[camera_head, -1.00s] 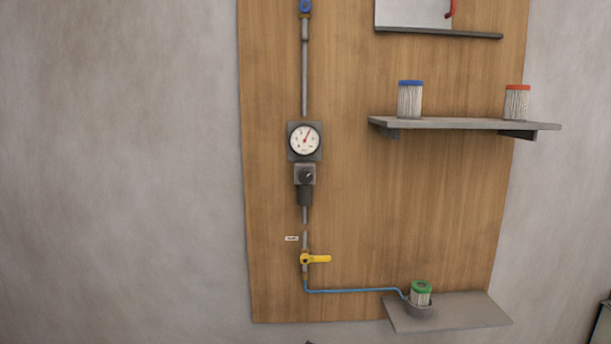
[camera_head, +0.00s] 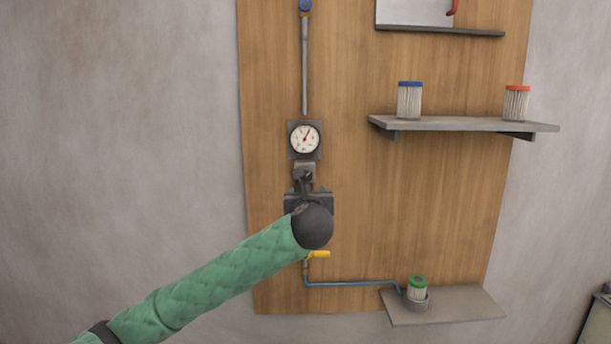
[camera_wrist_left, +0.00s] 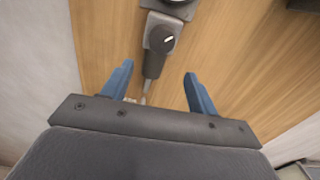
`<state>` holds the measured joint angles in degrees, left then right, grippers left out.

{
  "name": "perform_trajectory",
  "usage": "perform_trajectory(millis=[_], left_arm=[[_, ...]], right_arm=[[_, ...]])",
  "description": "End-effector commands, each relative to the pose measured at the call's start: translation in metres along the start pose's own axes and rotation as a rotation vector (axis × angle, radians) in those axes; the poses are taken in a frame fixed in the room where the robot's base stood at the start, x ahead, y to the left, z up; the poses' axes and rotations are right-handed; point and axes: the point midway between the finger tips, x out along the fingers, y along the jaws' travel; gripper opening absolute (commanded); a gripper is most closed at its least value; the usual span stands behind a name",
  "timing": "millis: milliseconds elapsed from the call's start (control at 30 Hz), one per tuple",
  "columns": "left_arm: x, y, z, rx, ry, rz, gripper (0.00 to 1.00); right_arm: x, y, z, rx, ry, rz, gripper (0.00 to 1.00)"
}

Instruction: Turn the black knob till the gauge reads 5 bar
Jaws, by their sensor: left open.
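The round gauge (camera_head: 305,138) has a white face and a red needle that points up and slightly right; its numbers are too small to read. The black knob with a white mark shows on its grey block in the left wrist view (camera_wrist_left: 163,41). In the head view my left gripper (camera_head: 304,178) partly covers the knob area. In the left wrist view my left gripper's blue fingers (camera_wrist_left: 157,84) are spread apart and empty, with the knob beyond and above the gap between them. My right gripper is not in view.
A yellow valve handle (camera_head: 320,254) sits below my wrist, with a blue hose (camera_head: 350,284) leading to a green-capped filter (camera_head: 418,286) on a low shelf. A grey shelf (camera_head: 460,124) holds a blue-capped filter (camera_head: 409,99) and a red-capped filter (camera_head: 517,101). The wooden panel between is clear.

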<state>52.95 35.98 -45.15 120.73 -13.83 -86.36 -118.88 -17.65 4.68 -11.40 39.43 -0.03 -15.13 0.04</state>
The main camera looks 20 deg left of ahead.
Motion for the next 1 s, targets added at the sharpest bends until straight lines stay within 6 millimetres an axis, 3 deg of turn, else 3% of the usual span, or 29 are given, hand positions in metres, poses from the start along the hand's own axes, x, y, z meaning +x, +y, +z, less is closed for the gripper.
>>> perform_trajectory(millis=[167, 400, 700, 1000], left_arm=[[-0.004, 0.002, 0.018, 0.045, -0.025, 0.006, 0.59], [0.022, 0.002, 0.022, 0.045, -0.023, 0.007, 0.59], [0.061, 0.002, 0.021, 0.044, -0.024, 0.007, 0.59], [0.072, 0.002, 0.019, 0.043, -0.025, 0.005, 0.59]], right_arm=[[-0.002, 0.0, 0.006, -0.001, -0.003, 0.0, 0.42], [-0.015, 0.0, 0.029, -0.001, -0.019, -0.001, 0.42], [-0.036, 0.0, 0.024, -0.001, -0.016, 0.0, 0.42], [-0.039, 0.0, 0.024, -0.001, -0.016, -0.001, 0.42]])
